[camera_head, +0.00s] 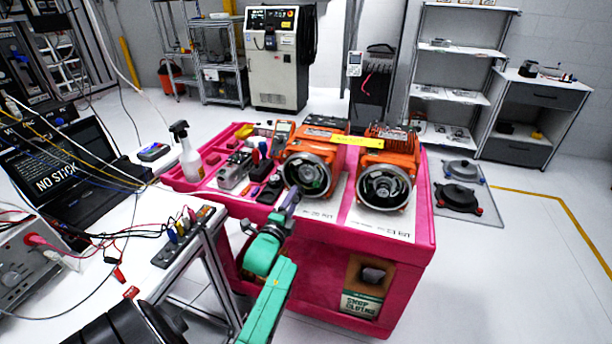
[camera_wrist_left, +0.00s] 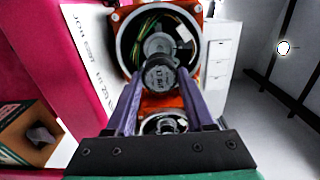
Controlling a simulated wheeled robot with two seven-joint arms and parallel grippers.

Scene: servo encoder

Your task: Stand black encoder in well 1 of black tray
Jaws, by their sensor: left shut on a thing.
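My left gripper (camera_head: 291,196) reaches over the front of the pink cart, close to the left orange motor (camera_head: 308,172). Its two purple fingers also show in the left wrist view (camera_wrist_left: 159,92). They are shut on a dark, round encoder (camera_wrist_left: 158,76), which lies in front of the motor's open round housing (camera_wrist_left: 158,38) with its wires. I cannot tell whether the encoder is still touching the motor. A black tray-like piece (camera_head: 270,189) lies left of the gripper; its wells cannot be made out. My right gripper is not in view.
A second orange motor (camera_head: 385,187) stands to the right on the pink cart (camera_head: 422,225). A white bench (camera_head: 70,272) with cables is at the left.

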